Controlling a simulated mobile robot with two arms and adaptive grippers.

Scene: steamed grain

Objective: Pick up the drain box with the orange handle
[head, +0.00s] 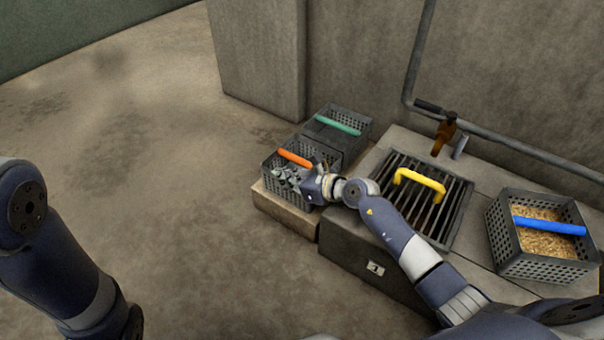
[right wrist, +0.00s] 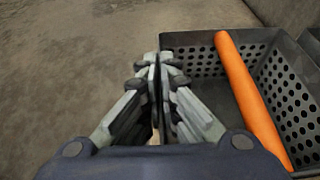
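The drain box (head: 268,163) is a dark perforated crate with an orange handle (head: 295,158) across its top. It stands on a low ledge left of the grate. My right gripper (head: 288,178) is over the near side of this box in the head view. In the right wrist view the gripper (right wrist: 158,70) has its fingers together with nothing visible between them. The orange handle (right wrist: 248,95) lies to the right of the fingers, apart from them, and the box (right wrist: 195,55) shows behind and beside them. My left gripper is out of view; only my left arm shows.
A box with a green handle (head: 338,124) stands just behind. A metal grate (head: 455,213) with a yellow handle (head: 420,182) lies to the right. A grain-filled box with a blue handle (head: 550,226) is farther right. Floor at left is clear.

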